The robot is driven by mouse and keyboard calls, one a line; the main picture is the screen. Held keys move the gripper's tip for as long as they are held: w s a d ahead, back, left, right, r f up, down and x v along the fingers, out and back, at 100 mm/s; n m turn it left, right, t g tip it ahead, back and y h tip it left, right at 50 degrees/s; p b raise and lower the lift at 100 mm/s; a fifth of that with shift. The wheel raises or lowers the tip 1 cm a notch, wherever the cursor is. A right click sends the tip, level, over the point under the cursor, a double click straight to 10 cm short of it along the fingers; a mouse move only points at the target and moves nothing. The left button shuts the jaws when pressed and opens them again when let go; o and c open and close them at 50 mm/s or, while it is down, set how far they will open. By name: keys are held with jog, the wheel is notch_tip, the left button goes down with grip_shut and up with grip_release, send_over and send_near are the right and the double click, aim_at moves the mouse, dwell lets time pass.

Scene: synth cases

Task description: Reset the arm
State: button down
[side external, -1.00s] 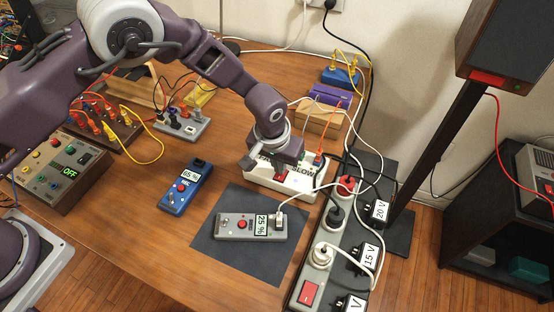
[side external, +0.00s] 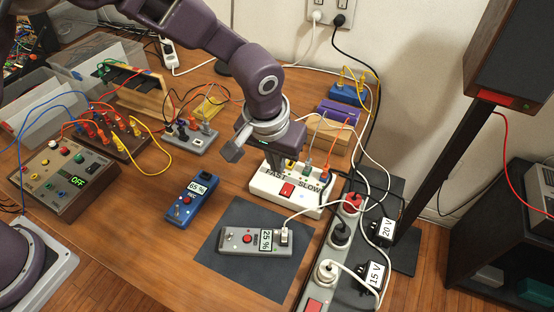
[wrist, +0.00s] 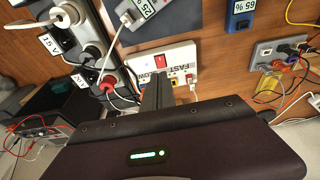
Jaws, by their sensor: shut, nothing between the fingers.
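My gripper (side external: 284,162) points down at the back left part of a white box (side external: 262,187) marked FAST and SLOW, which has a red switch (side external: 287,190). The fingers are shut and empty. I cannot tell whether the fingertips touch the box. In the wrist view my gripper (wrist: 157,92) shows as closed dark fingers in front of the white box (wrist: 137,62), hiding part of its back edge. Grey and orange plugs stand in the box to the right of the fingers.
A grey meter (side external: 232,240) reading 25 % lies on a dark mat (side external: 262,278). A blue meter (side external: 187,203) reads 65 %. A power strip (side external: 320,290) with plugs and cables runs along the right. Cabled panels (side external: 62,178) stand left. Bare wood lies at the front left.

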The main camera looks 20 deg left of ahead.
jog(key=s+a+r+t+h, duration=0.1)
jog(key=s+a+r, duration=0.3)
jog(key=a+r, duration=0.4)
jog(key=s+a+r, duration=0.5)
jog(key=a+r, duration=0.2)
jog(key=r, duration=0.4)
jog(key=s+a+t, duration=0.1)
jog(key=s+a, duration=0.3)
jog(key=s, duration=0.4)
jog(key=s+a+r+y, duration=0.1)
jog(key=s+a, duration=0.2)
jog(key=s, duration=0.4)
jog(key=shift+s+a+t, duration=0.4)
jog(key=shift+r, duration=0.1)
